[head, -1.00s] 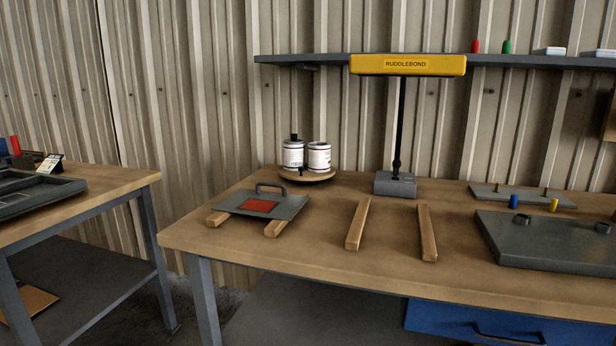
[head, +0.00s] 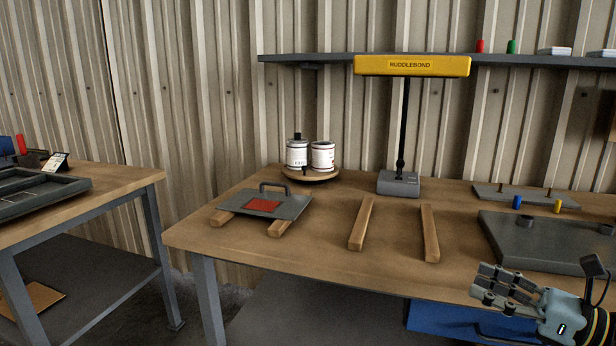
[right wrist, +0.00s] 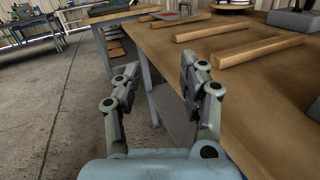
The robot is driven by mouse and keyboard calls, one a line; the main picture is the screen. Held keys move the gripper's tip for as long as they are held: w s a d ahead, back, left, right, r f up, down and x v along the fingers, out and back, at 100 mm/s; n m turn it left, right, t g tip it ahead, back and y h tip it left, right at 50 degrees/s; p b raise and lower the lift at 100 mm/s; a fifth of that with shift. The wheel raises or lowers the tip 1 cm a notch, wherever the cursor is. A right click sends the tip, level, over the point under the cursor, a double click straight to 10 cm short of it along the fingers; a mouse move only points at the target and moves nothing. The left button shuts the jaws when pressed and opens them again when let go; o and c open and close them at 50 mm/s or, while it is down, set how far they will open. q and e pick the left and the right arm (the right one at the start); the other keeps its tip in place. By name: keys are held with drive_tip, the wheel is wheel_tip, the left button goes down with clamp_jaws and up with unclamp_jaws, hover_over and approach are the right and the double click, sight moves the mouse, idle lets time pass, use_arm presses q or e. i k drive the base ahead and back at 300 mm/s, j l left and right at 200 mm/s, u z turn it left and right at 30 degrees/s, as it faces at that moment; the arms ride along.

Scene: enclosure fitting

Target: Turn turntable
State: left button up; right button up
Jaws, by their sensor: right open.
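The turntable (head: 318,175) is a round wooden disc at the back left of the workbench. Two white cans stand on it, a left can (head: 297,155) with a dark top and a right can (head: 322,157). In the right wrist view only the edge of a round base shows at the top (right wrist: 232,8). My right gripper (head: 490,285) is at the lower right of the head view, in front of the bench's front edge, far from the turntable. It is open and empty; its two fingers stand apart in the right wrist view (right wrist: 160,82). My left gripper is not in view.
On the bench, a grey plate (head: 262,205) with a handle and red patch rests on wooden strips. Two more wooden strips (head: 361,224) lie mid-bench. A yellow-topped lamp (head: 411,66) stands behind them. A grey enclosure block (head: 535,240) is at right. The bench's front middle is clear.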

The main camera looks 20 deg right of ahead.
sight(305, 175)
drive_tip(key=i, duration=2)
